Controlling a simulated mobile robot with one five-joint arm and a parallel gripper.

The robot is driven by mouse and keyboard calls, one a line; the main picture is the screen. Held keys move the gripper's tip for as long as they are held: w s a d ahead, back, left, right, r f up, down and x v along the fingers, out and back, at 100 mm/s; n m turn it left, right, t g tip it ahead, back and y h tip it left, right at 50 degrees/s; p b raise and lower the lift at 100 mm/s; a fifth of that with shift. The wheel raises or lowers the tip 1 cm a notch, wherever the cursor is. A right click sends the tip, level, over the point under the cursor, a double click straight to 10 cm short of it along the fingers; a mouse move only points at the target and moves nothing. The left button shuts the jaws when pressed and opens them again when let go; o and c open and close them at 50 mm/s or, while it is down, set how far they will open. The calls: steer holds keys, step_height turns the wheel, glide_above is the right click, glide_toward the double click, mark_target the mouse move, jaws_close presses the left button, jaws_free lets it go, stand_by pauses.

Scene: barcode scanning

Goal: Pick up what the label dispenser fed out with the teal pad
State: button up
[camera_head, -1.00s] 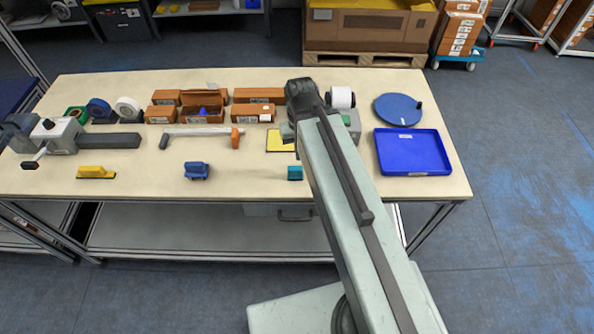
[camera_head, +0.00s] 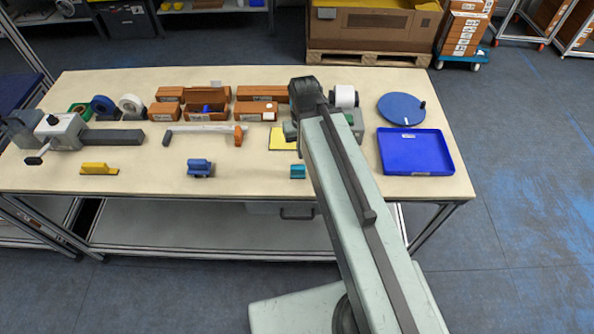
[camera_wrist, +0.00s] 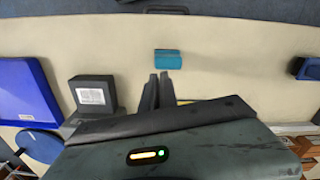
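The teal pad (camera_head: 298,172) lies near the front edge of the table, left of my arm. It also shows in the wrist view (camera_wrist: 167,60), just beyond my fingertips. The label dispenser (camera_head: 354,121), grey with a white roll (camera_head: 345,97), is partly hidden by my arm. In the wrist view the dispenser (camera_wrist: 93,112) is a dark box left of my gripper, with a white barcoded label (camera_wrist: 92,96) on its face. My gripper (camera_wrist: 158,75) has two dark fingers with a narrow gap, apart from the pad; their opening is unclear. The head view hides them.
A blue tray (camera_head: 415,170) and a blue round plate (camera_head: 401,121) are right of the dispenser. A yellow sheet (camera_head: 283,139) lies behind the pad. Blue (camera_head: 200,168) and yellow (camera_head: 99,169) handled tools lie further left. Brown boxes (camera_head: 256,111) stand at the back.

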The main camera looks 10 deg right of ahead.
mark_target(298, 166)
steer(key=o, duration=0.5)
steer(key=shift+w+a+m, duration=0.25)
steer(key=shift+a+m, duration=0.1)
steer(key=shift+m, duration=0.15)
steer(key=o, duration=0.8)
steer(key=shift+a+r+m+g, duration=0.1)
steer(key=shift+a+m+g, duration=0.55)
steer(key=shift+m, duration=0.25)
steer(key=shift+s+d+f+b, duration=0.1)
steer(key=shift+s+f+b, duration=0.05)
steer(key=shift+f+b, duration=0.3)
steer(key=f+b, duration=0.4)
steer(key=s+f+b, duration=0.1)
steer(key=f+b, duration=0.2)
steer(key=shift+r, duration=0.1)
steer(key=shift+c, duration=0.2)
steer(key=c, duration=1.4)
